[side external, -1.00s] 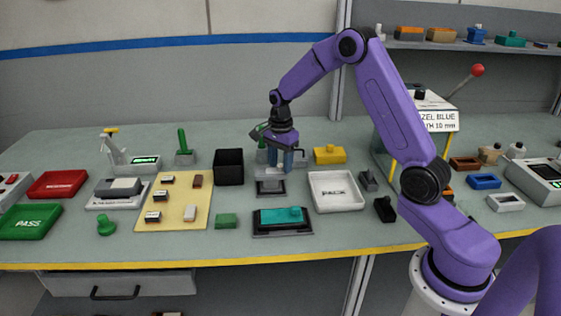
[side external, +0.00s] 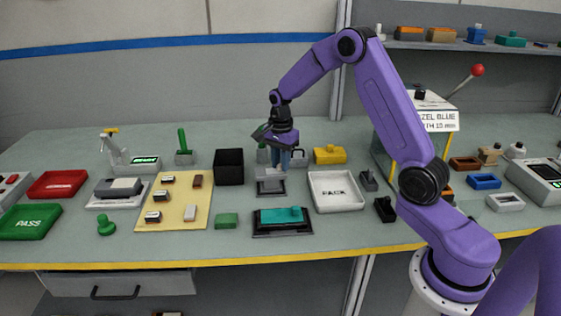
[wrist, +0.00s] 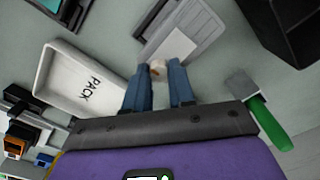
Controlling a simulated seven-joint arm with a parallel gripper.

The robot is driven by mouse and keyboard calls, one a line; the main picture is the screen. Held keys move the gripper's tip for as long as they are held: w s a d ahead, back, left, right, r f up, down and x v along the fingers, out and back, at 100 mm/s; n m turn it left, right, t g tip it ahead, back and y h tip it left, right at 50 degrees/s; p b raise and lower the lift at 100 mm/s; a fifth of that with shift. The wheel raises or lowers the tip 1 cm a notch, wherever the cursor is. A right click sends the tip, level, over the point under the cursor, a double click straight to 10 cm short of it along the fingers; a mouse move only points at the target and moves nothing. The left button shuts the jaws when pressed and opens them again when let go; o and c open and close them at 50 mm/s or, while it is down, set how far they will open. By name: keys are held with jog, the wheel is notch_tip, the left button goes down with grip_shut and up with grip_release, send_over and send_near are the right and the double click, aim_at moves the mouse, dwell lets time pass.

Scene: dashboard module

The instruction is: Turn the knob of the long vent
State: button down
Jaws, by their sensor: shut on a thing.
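My gripper (side external: 281,165) points down over a grey fixture (side external: 270,187) near the middle of the bench. In the wrist view its two blue fingers (wrist: 161,68) are closed around a small pale knob with a brownish end (wrist: 157,70). The knob is at the near end of the grey fixture, which has slat-like lines and a light flat panel (wrist: 175,48). The fingers cover part of the knob, and its turn angle cannot be read. In the side view the knob is hidden by the fingers.
A white PACK tray (side external: 336,205) stands to the right, and a black open box (side external: 229,167) to the left. A teal-topped part in a dark tray (side external: 283,232) lies in front. A green-handled tool (wrist: 268,122) is close to the fingers.

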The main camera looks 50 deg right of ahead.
jog(key=n, duration=0.8)
jog(key=shift+n, duration=0.3)
jog(key=n, duration=0.4)
jog(key=shift+n, duration=1.9)
jog(key=c, duration=0.9)
grip_release()
jog(key=shift+c, duration=0.2)
